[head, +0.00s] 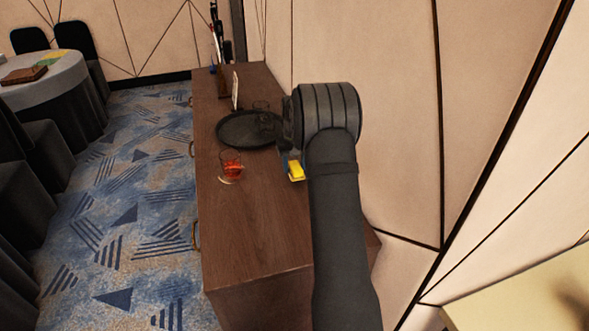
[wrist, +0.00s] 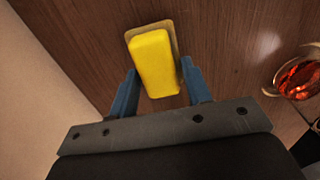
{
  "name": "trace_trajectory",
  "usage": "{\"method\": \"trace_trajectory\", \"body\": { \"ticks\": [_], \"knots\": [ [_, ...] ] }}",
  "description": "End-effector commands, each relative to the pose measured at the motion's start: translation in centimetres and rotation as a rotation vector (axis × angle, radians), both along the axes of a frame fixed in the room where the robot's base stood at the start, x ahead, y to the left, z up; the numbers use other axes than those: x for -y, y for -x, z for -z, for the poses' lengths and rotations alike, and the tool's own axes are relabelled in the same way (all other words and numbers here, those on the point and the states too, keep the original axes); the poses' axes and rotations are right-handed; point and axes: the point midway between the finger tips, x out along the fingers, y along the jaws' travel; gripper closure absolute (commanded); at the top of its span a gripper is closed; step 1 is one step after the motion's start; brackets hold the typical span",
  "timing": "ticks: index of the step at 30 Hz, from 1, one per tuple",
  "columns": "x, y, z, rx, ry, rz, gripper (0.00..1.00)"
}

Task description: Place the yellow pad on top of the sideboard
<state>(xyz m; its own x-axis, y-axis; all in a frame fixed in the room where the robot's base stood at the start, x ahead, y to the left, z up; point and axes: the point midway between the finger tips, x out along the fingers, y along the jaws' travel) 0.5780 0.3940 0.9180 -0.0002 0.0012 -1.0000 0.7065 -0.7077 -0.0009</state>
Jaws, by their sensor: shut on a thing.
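The yellow pad (head: 296,170) is at my gripper over the right side of the dark wooden sideboard (head: 250,230). In the wrist view the yellow pad (wrist: 154,62) sits between the two blue fingers of my gripper (wrist: 160,88), which is shut on it. A tan edge shows along the pad's far end and right side. The sideboard top (wrist: 85,40) lies beneath it. I cannot tell whether the pad touches the wood. My arm hides part of the sideboard's right side in the head view.
A glass with red drink (head: 231,166) stands left of the pad; it also shows in the wrist view (wrist: 302,78). A round black tray (head: 240,130) with a glass lies farther back. The wall (head: 400,110) is close on the right. The sideboard's near part is clear.

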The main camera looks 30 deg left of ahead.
Motion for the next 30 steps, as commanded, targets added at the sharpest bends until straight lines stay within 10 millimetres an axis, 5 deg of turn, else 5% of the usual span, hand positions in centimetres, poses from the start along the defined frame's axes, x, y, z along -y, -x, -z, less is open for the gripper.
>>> {"method": "trace_trajectory", "body": {
  "ticks": [4, 15, 16, 19, 30],
  "knots": [
    [0.0, 0.0, 1.9, -0.001, 0.001, 0.001, 0.78],
    [0.0, 0.0, 2.4, 0.0, 0.0, 0.001, 0.78],
    [0.1, 0.0, 2.3, 0.001, 0.001, 0.001, 0.52],
    [0.1, 0.0, 2.3, 0.0, 0.0, 0.001, 0.34],
    [0.0, 0.0, 1.7, 0.001, 0.0, 0.001, 0.34]
  ]
}}
